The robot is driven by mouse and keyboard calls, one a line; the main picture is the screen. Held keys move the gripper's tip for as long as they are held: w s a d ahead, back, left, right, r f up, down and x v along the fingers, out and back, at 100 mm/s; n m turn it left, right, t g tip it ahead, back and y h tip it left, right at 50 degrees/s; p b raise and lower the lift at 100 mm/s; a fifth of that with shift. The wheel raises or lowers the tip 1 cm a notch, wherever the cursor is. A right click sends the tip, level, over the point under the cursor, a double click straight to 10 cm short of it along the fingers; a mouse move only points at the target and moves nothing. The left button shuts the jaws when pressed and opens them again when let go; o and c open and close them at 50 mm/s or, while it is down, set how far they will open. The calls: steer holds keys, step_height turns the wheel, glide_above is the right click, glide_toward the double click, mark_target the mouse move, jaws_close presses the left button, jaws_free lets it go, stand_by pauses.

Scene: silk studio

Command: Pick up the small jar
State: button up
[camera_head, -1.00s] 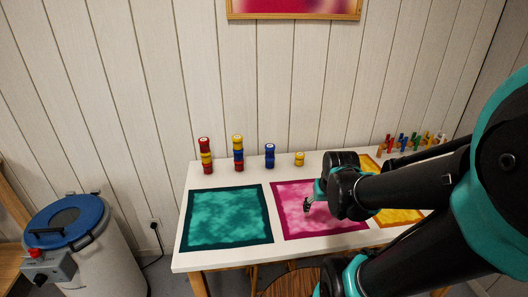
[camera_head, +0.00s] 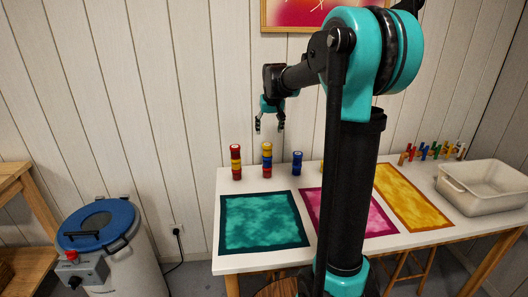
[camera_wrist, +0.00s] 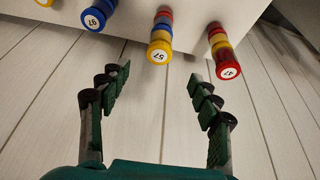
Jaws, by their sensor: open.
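Small jars with round lids stand at the back left of the table, several of them stacked. In the head view there is a red-topped stack (camera_head: 236,163), a yellow-topped stack (camera_head: 267,160) and a blue stack (camera_head: 297,163). A yellow jar (camera_head: 322,167) is mostly hidden behind my arm. The wrist view shows numbered lids: red (camera_wrist: 228,70), yellow (camera_wrist: 158,56) and blue (camera_wrist: 94,19), with a yellow lid (camera_wrist: 45,2) cut off at the edge. My gripper (camera_head: 269,127) is open and empty, above the yellow-topped stack and apart from it.
Teal (camera_head: 264,220), pink (camera_head: 381,221) and yellow (camera_head: 412,198) dyed sheets lie on the white table (camera_head: 232,262). A pale bin (camera_head: 480,190) and a rack of coloured pieces (camera_head: 432,152) stand right. A blue-lidded drum (camera_head: 98,222) stands left. The panelled wall is close behind.

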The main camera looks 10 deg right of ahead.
mark_target(268, 145)
steer(key=x, duration=1.3)
steer(key=shift+s, duration=0.1)
steer(key=c, duration=1.3)
steer(key=shift+r, duration=0.15)
